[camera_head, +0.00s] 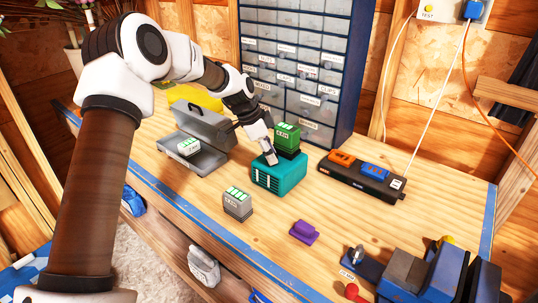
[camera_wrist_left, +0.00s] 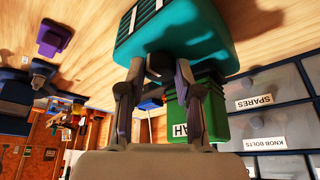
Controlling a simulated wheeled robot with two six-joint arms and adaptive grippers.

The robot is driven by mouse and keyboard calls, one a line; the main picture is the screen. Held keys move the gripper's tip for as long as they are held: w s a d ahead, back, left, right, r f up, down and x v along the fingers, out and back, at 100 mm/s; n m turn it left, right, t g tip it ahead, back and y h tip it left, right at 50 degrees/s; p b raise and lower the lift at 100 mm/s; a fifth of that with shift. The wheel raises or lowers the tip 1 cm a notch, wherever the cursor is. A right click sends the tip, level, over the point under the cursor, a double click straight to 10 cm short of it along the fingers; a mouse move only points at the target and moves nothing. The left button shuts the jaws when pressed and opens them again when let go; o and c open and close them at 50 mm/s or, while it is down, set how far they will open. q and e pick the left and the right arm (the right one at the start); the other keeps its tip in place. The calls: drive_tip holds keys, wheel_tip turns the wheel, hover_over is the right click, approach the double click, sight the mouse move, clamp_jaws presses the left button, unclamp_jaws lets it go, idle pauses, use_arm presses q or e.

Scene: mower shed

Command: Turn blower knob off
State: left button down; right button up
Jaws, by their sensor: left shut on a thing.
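The teal blower box (camera_head: 280,178) with pale slots on its front stands on the workbench in the head view. It also shows at the top of the wrist view (camera_wrist_left: 185,28). My left gripper (camera_head: 271,157) reaches down onto the top of the box. In the wrist view its two fingers (camera_wrist_left: 160,68) are closed around a small dark knob (camera_wrist_left: 160,66) on the box. The knob's setting cannot be read, and in the head view the fingers hide it. My right gripper is not in view.
A green battery (camera_head: 287,136) stands directly behind the box. A grey battery (camera_head: 237,204) and a purple block (camera_head: 304,232) stand in front. An open grey case (camera_head: 207,158) is left, a black charger (camera_head: 362,180) right, and a drawer cabinet (camera_head: 296,66) behind.

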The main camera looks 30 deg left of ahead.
use_arm(q)
drive_tip(key=shift+s+d+f, duration=0.1)
drive_tip(key=shift+s+f, duration=0.05)
drive_tip(key=shift+f, duration=0.15)
drive_tip(key=c, duration=0.8)
unclamp_jaws()
drive_tip(key=shift+w+d, duration=0.1)
drive_tip(key=shift+w, duration=0.2)
drive_tip(key=v, duration=1.2)
drive_tip(key=shift+w, duration=0.1)
